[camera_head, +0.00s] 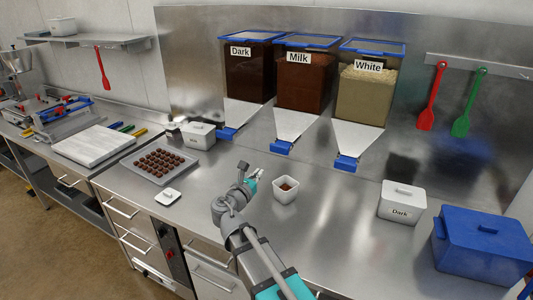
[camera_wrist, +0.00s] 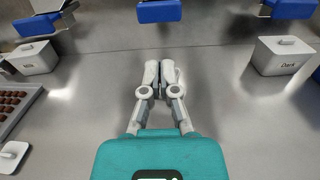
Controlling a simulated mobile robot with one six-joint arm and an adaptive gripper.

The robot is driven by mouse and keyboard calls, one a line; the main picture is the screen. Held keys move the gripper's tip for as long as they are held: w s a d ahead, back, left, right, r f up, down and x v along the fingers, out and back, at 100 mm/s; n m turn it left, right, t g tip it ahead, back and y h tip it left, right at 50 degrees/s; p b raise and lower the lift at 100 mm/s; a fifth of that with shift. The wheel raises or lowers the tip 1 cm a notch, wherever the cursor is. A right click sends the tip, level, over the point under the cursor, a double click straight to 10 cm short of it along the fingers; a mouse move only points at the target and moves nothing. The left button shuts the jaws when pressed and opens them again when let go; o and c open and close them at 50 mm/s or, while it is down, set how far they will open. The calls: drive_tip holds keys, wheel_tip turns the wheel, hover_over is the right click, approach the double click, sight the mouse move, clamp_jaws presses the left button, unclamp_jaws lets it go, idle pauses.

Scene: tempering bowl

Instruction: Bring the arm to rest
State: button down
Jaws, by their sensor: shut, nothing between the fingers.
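My gripper (camera_head: 258,172) is over the steel counter, left of a small white bowl (camera_head: 285,189) that holds some brown pieces. In the wrist view my gripper (camera_wrist: 161,66) has its two fingers together, with nothing held between them. My arm reaches up from the lower middle of the head view.
Dark (camera_head: 249,71), Milk (camera_head: 305,80) and White (camera_head: 366,92) dispensers hang behind. A tray of chocolates (camera_head: 160,178) and a white lid (camera_head: 168,197) lie left. A Dark tub (camera_head: 401,202) and blue box (camera_head: 482,247) stand right.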

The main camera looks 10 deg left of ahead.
drive_tip(key=s+d+f+m+g+h, duration=0.1)
drive_tip(key=s+d+f+m+g, duration=0.1)
drive_tip(key=d+f+m+g, duration=0.55)
drive_tip(key=s+d+f+m+g, duration=0.2)
drive_tip(key=d+f+m+g, duration=0.15)
drive_tip(key=d+m, duration=0.8)
drive_tip(key=s+d+f+m+g+y, duration=0.3)
drive_tip(key=s+d+m, duration=0.1)
drive_tip(key=s+m, duration=0.2)
drive_tip(key=s+d+f+m+g+y, duration=0.3)
drive_tip(key=s+d+f+m+y, duration=0.1)
drive_tip(key=s+m, duration=0.2)
drive_tip(key=shift+s+d+f+m, duration=0.2)
drive_tip(key=shift+d+f+m, duration=0.05)
drive_tip(key=shift+d+m, duration=0.15)
